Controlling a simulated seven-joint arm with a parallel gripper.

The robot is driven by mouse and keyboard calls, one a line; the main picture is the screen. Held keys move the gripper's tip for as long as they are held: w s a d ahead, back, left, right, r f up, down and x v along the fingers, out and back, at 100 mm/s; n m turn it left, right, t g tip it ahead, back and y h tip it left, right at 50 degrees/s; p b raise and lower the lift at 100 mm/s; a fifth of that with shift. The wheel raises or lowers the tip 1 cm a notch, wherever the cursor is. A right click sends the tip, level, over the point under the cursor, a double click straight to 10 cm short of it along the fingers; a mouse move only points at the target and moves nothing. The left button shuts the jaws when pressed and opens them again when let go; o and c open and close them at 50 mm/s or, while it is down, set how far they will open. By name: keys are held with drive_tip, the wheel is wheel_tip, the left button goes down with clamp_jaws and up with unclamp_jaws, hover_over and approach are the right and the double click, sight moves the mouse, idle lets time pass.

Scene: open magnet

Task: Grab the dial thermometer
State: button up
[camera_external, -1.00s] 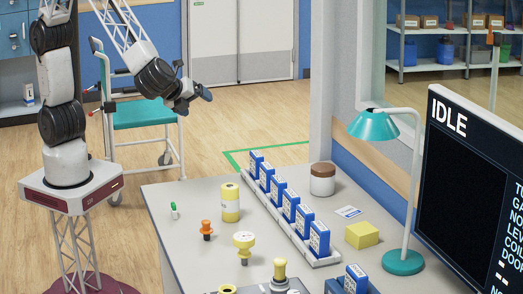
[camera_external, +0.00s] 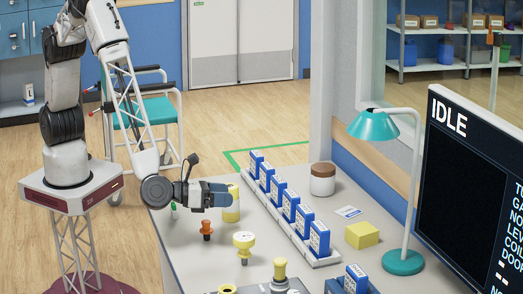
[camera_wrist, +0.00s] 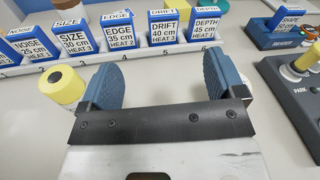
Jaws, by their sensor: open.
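My gripper (camera_external: 228,195) is above the desk, up and to the left of that piece, and overlaps the yellow cylinder (camera_external: 232,212) in the picture. In the wrist view my gripper (camera_wrist: 160,72) is open, with nothing between the fingers. I cannot make out the thermometer there. The yellow cylinder (camera_wrist: 66,88) lies left of the left finger.
A rack (camera_external: 300,238) of several blue-and-white boxes runs along the desk. An orange knob-like piece (camera_external: 206,227) stands left of the round-headed piece. A control box (camera_wrist: 285,98) is at right in the wrist view. A lamp (camera_external: 403,262) and yellow block (camera_external: 362,235) stand farther right.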

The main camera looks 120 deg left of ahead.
sight(243, 242)
drive_tip(key=d+f+m+t+h, duration=0.1)
drive_tip(key=d+f, duration=0.1)
drive_tip(key=d, duration=0.1)
drive_tip(key=w+d+f+m+t+h, duration=0.1)
drive_tip(key=d+f+m, duration=0.1)
drive_tip(key=d+f, duration=0.1)
drive_tip(key=w+d+f+m+t+h, duration=0.1)
drive_tip(key=d+f+m, duration=0.1)
drive_tip(key=d+f, duration=0.1)
drive_tip(key=shift+w+d+f, duration=0.25)
drive_tip(key=shift+d, duration=0.1)
drive_tip(key=shift+w+a, duration=0.1)
drive_tip(key=shift+x, duration=1.15)
drive_tip(key=shift+w, duration=0.15)
drive_tip(key=shift+x, duration=2.45)
drive_tip(key=shift+c, duration=0.5)
drive_tip(key=c, duration=1)
